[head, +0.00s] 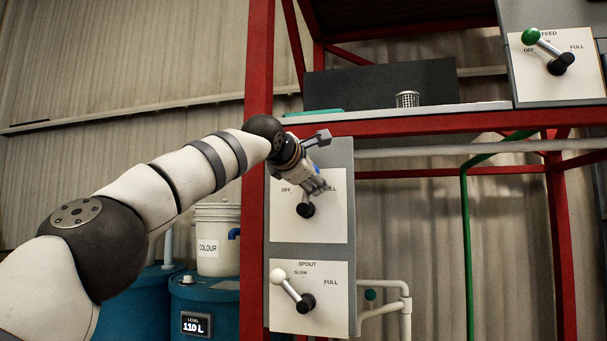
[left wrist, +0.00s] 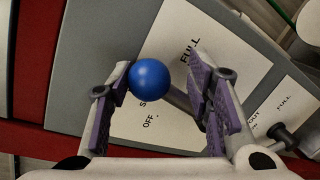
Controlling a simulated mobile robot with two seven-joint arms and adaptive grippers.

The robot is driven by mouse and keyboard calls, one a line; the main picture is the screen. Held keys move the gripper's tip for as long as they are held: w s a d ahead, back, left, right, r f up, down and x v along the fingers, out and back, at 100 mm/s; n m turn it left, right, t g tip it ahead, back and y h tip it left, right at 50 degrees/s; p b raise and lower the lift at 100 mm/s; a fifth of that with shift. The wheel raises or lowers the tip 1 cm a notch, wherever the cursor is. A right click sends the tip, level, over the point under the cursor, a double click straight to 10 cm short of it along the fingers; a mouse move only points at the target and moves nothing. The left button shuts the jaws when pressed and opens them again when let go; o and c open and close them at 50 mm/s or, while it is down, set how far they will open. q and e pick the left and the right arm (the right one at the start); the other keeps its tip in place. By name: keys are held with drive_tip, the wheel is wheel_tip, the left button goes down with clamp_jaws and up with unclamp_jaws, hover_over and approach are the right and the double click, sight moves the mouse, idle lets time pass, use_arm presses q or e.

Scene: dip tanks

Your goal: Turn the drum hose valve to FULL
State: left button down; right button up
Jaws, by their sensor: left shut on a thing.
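A valve panel (head: 335,225) marked OFF and FULL is on the grey post; my left gripper hides its title in the head view. Its lever turns on a black hub (head: 306,209) and ends in a blue ball knob (left wrist: 150,75). My left gripper (head: 318,187) is at this lever, shut on it, with the knob between its purple-padded fingers (left wrist: 165,105) in the left wrist view. The lever points roughly upward, between OFF and FULL; its exact mark cannot be told. My right gripper is not in view.
Below is the SPOUT valve panel (head: 325,310) with a white-knobbed lever (head: 289,287). A FEED panel (head: 560,88) with a green knob is at upper right. A red frame post (head: 257,120) stands close beside my arm. A COLOUR bucket (head: 217,262) stands on a blue drum (head: 208,295).

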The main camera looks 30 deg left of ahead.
sight(327, 194)
use_arm(q)
drive_tip(key=d+m, duration=0.1)
drive_tip(key=f+m+y, duration=0.1)
drive_tip(key=m, duration=0.1)
drive_tip(key=w+d+f+m+g+y, duration=0.1)
drive_tip(key=m, duration=0.1)
drive_tip(key=shift+d+f, duration=0.25)
drive_tip(key=shift+d, duration=0.05)
drive_tip(key=shift+d+f+m, duration=0.15)
drive_tip(key=shift+f+m, duration=0.05)
drive_tip(key=shift+m, duration=0.4)
drive_tip(key=shift+w+f, duration=0.1)
drive_tip(key=shift+f, duration=0.05)
drive_tip(key=c, duration=0.7)
unclamp_jaws()
drive_tip(key=shift+o, duration=0.3)
drive_tip(key=shift+a, duration=0.25)
drive_tip(key=shift+d, duration=0.35)
drive_tip(key=shift+s+d+r, duration=0.1)
drive_tip(key=shift+s+r, duration=0.2)
drive_tip(key=shift+s, duration=0.05)
drive_tip(key=v, duration=1.1)
